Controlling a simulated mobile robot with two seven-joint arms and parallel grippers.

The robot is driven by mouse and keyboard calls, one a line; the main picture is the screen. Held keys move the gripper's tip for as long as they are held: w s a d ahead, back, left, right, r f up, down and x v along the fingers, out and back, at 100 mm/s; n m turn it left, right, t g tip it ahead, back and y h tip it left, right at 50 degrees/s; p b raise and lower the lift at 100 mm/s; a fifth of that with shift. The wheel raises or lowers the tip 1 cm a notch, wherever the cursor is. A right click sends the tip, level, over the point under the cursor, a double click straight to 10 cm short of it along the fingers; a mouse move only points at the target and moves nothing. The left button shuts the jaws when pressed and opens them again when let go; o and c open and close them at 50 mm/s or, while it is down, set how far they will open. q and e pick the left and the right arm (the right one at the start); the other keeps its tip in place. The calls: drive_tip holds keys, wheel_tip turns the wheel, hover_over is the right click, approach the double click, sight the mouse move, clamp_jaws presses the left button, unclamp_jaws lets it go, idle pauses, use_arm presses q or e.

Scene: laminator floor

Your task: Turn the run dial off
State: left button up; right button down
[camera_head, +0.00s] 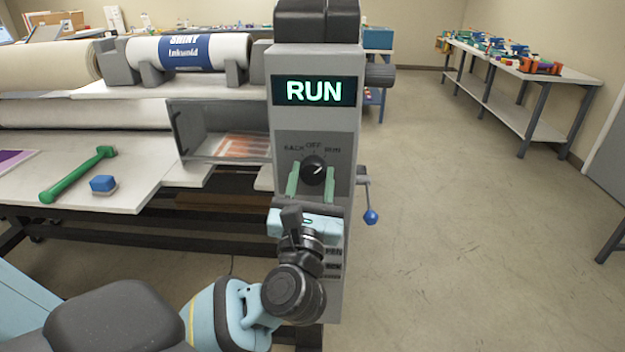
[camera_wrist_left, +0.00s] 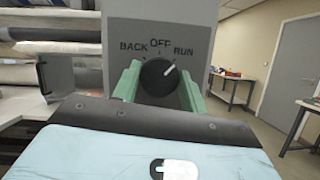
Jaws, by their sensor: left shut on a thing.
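The run dial (camera_head: 314,168) is a round black knob with a white pointer line on the grey control column, under a lit screen (camera_head: 314,91) that reads RUN. Labels BACK, OFF and RUN arc above it. In the left wrist view the dial (camera_wrist_left: 158,76) has its pointer tilted up and right, toward RUN. My left gripper (camera_head: 311,182) faces the panel, with one green finger on each side of the dial, shut on it. The fingers also show in the left wrist view (camera_wrist_left: 158,88). My right gripper is not in view.
A blue-knobbed crank (camera_head: 370,216) sticks out at the column's right side. Left of the column, a green-handled tool (camera_head: 78,176) and a blue block (camera_head: 103,184) lie on the laminator bed. The floor on the right is clear up to a long workbench (camera_head: 520,75).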

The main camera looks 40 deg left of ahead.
use_arm(q)
drive_tip(key=n, duration=0.1)
drive_tip(key=n+y+b, duration=0.1)
drive_tip(key=n, duration=0.1)
drive_tip(key=n+g+y, duration=0.1)
drive_tip(key=shift+f+b, duration=0.25)
drive_tip(key=shift+b, duration=0.05)
drive_tip(key=n+g+b, duration=0.1)
drive_tip(key=n, duration=0.1)
drive_tip(key=n+y, duration=0.1)
drive_tip(key=n, duration=0.1)
drive_tip(key=shift+w+d+r+n+g+y+b, duration=0.1)
drive_tip(key=shift+n+g+y+b, duration=0.2)
drive_tip(key=shift+n+g+b, duration=0.1)
drive_tip(key=shift+r+n+g+y+b, duration=0.1)
drive_tip(key=shift+n+g+y+b, duration=0.3)
drive_tip(key=shift+n, duration=0.7)
drive_tip(key=shift+n+g, duration=0.3)
drive_tip(key=shift+n, duration=0.1)
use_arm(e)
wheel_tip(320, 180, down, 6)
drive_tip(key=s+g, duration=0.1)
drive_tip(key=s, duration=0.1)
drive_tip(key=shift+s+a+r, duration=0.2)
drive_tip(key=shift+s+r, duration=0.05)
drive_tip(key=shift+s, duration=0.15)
use_arm(q)
drive_tip(key=shift+r, duration=0.1)
drive_tip(key=o, duration=1)
drive_tip(key=shift+d, duration=0.1)
